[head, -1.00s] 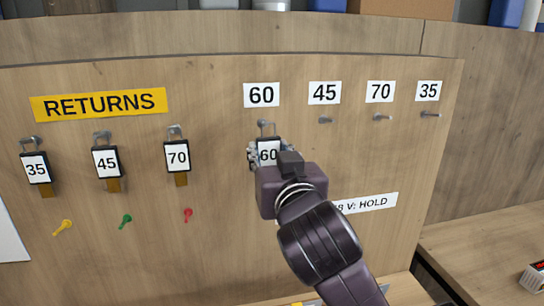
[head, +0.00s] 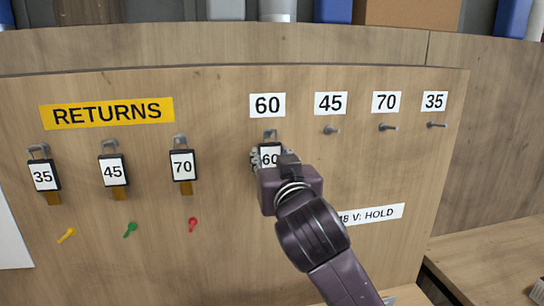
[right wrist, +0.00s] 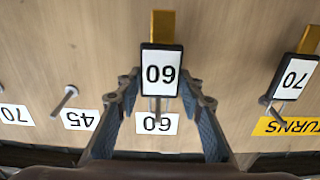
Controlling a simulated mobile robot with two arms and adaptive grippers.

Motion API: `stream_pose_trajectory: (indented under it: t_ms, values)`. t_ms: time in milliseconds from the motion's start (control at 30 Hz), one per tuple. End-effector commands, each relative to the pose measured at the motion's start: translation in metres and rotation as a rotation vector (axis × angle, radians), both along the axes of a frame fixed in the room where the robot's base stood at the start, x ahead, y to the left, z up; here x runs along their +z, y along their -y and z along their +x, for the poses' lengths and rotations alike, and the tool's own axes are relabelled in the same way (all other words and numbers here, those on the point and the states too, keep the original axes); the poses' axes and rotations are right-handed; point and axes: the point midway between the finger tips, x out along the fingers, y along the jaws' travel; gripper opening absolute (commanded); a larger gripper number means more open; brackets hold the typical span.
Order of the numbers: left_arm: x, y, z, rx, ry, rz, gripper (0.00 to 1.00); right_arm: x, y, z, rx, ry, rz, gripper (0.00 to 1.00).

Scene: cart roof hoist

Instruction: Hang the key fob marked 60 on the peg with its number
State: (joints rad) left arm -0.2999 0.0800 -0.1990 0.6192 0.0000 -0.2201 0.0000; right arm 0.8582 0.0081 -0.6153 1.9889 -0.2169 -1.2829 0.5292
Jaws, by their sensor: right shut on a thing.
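The key fob marked 60 (head: 269,155) is a black-framed white tag, held upright against the board right below the label 60 (head: 267,105). In the right wrist view the fob (right wrist: 159,75) appears upside down between the two fingers, with its yellow-brown key end toward the picture top. My right gripper (right wrist: 160,88) is shut on it. The 60 peg (head: 270,135) shows just above the fob, with the fob's metal loop at it; I cannot tell whether the loop is around the peg. My left gripper is not in view.
Fobs 35 (head: 43,176), 45 (head: 113,170) and 70 (head: 182,165) hang under the yellow RETURNS sign (head: 107,113). Bare pegs under labels 45 (head: 331,129), 70 (head: 388,127) and 35 (head: 437,125) stick out at the right. A hold label (head: 375,215) sits lower right.

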Motion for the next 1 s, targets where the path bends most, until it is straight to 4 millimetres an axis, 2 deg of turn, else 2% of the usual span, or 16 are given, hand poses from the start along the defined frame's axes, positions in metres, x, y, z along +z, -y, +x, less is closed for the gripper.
stream_pose_trajectory:
  t_ms: [467,500,667,1000]
  values:
    - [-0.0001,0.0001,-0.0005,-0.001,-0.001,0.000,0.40,-0.0001,0.0001,-0.0001,0.000,0.000,0.000,0.06]
    - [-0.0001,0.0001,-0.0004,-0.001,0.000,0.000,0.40,-0.0001,0.0000,-0.0001,0.000,0.000,0.001,0.37]
    - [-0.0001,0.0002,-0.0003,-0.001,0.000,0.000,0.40,-0.0001,0.0001,-0.0002,0.000,0.000,0.000,0.55]
    - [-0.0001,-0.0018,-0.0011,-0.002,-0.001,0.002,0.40,-0.0003,0.0004,-0.0024,0.000,0.000,0.001,0.55]
